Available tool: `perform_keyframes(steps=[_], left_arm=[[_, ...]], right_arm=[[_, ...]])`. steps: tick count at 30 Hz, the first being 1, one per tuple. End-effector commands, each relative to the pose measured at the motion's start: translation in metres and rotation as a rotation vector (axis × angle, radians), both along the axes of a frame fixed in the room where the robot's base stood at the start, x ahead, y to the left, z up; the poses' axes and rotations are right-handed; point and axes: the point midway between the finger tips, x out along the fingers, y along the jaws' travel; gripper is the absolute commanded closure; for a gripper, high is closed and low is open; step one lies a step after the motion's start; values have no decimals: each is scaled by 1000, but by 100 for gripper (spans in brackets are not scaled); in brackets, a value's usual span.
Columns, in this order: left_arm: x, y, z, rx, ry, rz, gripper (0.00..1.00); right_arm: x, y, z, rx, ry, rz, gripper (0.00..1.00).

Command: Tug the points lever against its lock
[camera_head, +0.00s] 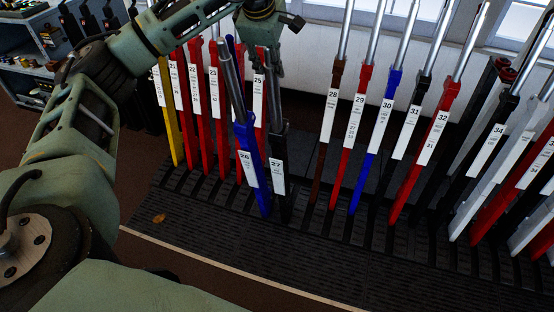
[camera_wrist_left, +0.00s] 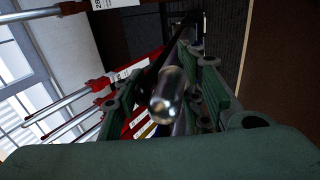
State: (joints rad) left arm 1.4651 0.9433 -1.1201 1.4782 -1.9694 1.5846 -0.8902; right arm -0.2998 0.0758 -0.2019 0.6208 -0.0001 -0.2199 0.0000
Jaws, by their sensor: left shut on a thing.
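The black lever 27 (camera_head: 279,165) stands in the frame, forward of the row behind it, with a white number plate. My left gripper (camera_head: 272,68) comes down over its upper end and is shut on its handle. In the left wrist view the round polished handle end (camera_wrist_left: 167,95) shows between the green fingers of my left gripper (camera_wrist_left: 165,84), with the dark shaft running down beyond. The fingers partly hide the handle. The blue lever 26 (camera_head: 245,150) stands close beside it on the left and also leans forward. My right gripper is not in view.
Red levers (camera_head: 195,110) and a yellow lever (camera_head: 167,115) stand to the left. Brown lever 28 (camera_head: 325,155), red 29 (camera_head: 346,150) and more levers stand to the right. A shelf (camera_head: 35,80) stands at the far left.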

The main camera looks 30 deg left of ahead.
Motion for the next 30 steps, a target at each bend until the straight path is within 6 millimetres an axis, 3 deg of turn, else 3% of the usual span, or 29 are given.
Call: perform_keyframes(steps=[30], left_arm=[[9,3,11,-1,-27,5,100]], right_arm=[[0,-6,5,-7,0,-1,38]])
